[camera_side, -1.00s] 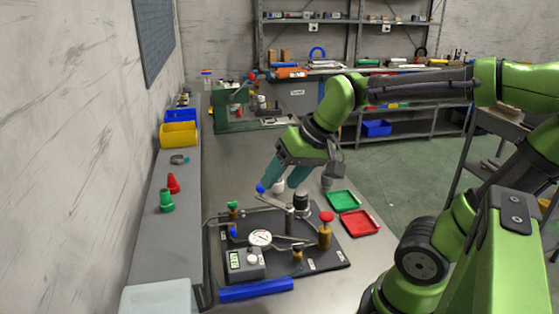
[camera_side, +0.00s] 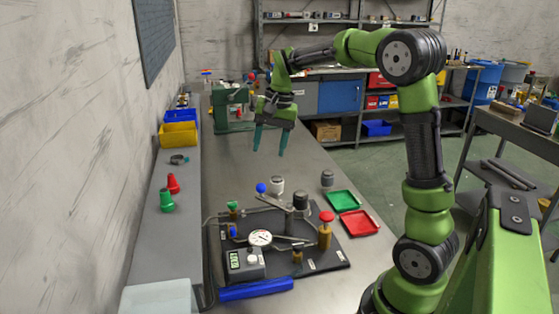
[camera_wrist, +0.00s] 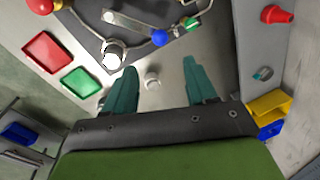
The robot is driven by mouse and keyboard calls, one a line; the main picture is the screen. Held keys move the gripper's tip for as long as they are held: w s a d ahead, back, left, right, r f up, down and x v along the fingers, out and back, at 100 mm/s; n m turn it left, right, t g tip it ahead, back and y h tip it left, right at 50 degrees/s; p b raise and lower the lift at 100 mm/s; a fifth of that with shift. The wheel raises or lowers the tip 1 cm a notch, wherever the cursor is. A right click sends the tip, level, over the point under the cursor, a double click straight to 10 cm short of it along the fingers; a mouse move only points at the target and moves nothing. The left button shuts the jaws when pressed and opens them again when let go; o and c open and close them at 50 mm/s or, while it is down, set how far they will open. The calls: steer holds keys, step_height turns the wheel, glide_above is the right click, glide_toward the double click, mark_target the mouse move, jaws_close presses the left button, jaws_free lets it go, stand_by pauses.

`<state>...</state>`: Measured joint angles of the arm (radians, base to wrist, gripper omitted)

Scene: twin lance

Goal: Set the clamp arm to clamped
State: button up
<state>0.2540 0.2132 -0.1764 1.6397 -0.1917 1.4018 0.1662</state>
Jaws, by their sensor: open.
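The clamp fixture is a dark plate (camera_side: 325,247) on the bench with a dial gauge (camera_side: 260,238), rods and posts. The blue ball also shows in the wrist view (camera_wrist: 158,37). I cannot tell from its pose whether it is clamped. My gripper (camera_side: 269,154) points down above the bench, behind the fixture and clear of it. Its teal fingers (camera_wrist: 162,97) are apart with nothing held; a white-topped cylinder (camera_wrist: 152,80) shows between them, lower down.
A green tray (camera_side: 341,201) and a red tray (camera_side: 359,224) lie right of the fixture. A grey cylinder (camera_side: 327,179) stands behind the green tray. A green machine (camera_side: 232,108) stands farther back. Bare bench (camera_side: 235,165) lies between it and the fixture.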

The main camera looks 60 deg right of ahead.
mark_target(262, 184)
steer(key=f, duration=0.4)
steer(key=w+f, duration=0.1)
steer(key=f, duration=0.2)
steer(key=w+a+f, duration=0.1)
steer(key=f, duration=0.3)
steer(key=shift+f, duration=0.3)
jaws_close()
